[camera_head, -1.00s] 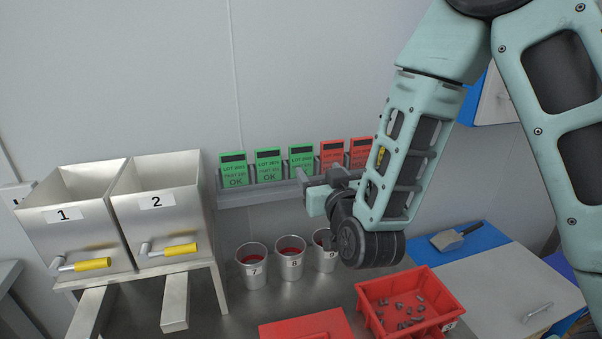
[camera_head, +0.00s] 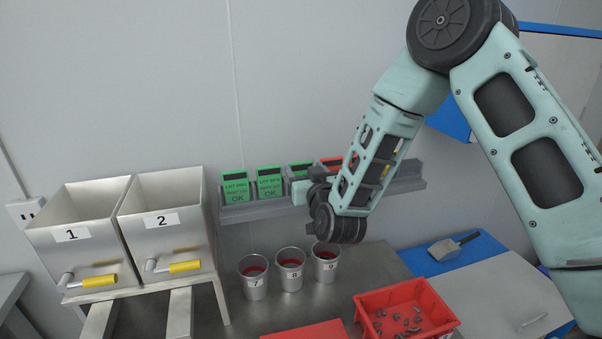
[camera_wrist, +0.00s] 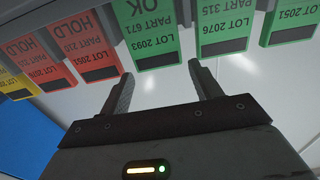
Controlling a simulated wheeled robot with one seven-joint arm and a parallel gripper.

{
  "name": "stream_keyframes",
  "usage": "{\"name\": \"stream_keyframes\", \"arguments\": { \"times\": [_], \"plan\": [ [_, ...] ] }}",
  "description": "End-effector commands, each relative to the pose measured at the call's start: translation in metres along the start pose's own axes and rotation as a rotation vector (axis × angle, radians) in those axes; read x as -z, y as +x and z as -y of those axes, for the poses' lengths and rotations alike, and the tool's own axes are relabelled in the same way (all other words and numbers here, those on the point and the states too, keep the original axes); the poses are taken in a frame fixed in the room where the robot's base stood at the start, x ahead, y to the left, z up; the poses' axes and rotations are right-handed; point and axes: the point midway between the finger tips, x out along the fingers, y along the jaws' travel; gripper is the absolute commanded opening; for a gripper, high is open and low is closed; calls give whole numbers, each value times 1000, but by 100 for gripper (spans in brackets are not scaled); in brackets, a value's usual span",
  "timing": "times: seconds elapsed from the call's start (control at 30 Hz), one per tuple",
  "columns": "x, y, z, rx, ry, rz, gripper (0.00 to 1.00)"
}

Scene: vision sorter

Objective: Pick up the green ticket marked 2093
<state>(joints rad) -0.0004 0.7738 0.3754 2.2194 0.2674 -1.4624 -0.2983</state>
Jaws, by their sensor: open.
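The green ticket marked 2093 (camera_wrist: 148,32) shows upside down at the top of the wrist view, reading LOT 2093, PART 671, OK. In the head view only the top of this ticket (camera_head: 301,168) shows in the wall rack (camera_head: 262,208); my arm hides the rest. My gripper (camera_wrist: 160,76) is open and empty. Its two fingers point toward the ticket's dark-banded end, which lies roughly between the fingertips, slightly toward the left one. I cannot tell how far the tips are from it.
Green tickets 2076 (camera_wrist: 222,28) and 2051 (camera_wrist: 292,22) stand beside it. Red HOLD tickets (camera_wrist: 84,45) stand on the other side. Below the rack are cups 7 (camera_head: 254,284), 8 (camera_head: 291,276) and 9 (camera_head: 326,268), and a red bin (camera_head: 368,296). Two metal hoppers (camera_head: 165,244) stand left.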

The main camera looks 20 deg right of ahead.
Motion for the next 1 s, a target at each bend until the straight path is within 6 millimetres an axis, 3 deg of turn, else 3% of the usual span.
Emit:
{"name": "stream_keyframes", "arguments": {
  "times": [0.33, 0.67, 0.83, 1.0],
  "plan": [
    [5, 40, -2, -1, 0, 0, 64],
    [2, 47, -2, 0, 0, 0, 64],
    [2, 47, -2, 0, 0, 0, 25],
    [2, 46, -2, 0, 0, 0, 25]
  ]
}}
